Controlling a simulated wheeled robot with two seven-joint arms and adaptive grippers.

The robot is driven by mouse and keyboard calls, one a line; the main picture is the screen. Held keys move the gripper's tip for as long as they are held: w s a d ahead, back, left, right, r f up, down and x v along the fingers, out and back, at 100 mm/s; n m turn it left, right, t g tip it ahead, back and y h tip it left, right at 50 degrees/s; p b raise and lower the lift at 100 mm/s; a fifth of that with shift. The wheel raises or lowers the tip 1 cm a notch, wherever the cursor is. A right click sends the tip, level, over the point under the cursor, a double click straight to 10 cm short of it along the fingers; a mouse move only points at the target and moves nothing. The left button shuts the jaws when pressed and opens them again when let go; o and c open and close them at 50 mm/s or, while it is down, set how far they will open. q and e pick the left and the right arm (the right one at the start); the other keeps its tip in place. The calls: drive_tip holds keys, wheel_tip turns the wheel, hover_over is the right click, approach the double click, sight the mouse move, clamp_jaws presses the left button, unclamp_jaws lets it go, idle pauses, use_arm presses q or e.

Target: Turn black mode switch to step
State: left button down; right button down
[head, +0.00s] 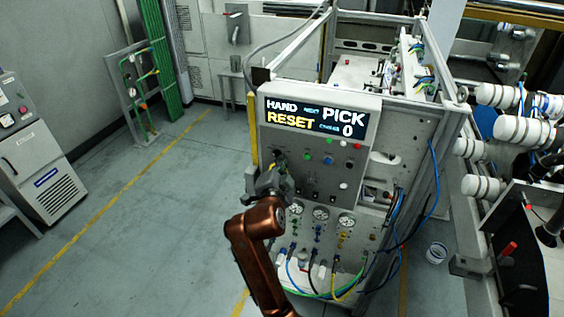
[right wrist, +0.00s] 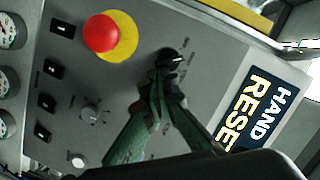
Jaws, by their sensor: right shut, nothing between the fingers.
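The black mode switch (right wrist: 168,60) is a round knob on the grey sloping panel in the right wrist view, with small labels beside it that I cannot read surely. My right gripper (right wrist: 165,96) is shut and empty, its green fingers drawn together at the knob's lower side. I cannot tell whether the tips touch the knob. In the head view my right gripper (head: 278,172) is at the left part of the control panel and hides part of it. The display (head: 315,117) reads HAND, RESET, PICK and 0. My left gripper is not in view.
A red mushroom button (right wrist: 101,33) on a yellow disc sits left of the knob. Hoses and gauges fill the cabinet's lower front in the head view. Floor to the left is clear.

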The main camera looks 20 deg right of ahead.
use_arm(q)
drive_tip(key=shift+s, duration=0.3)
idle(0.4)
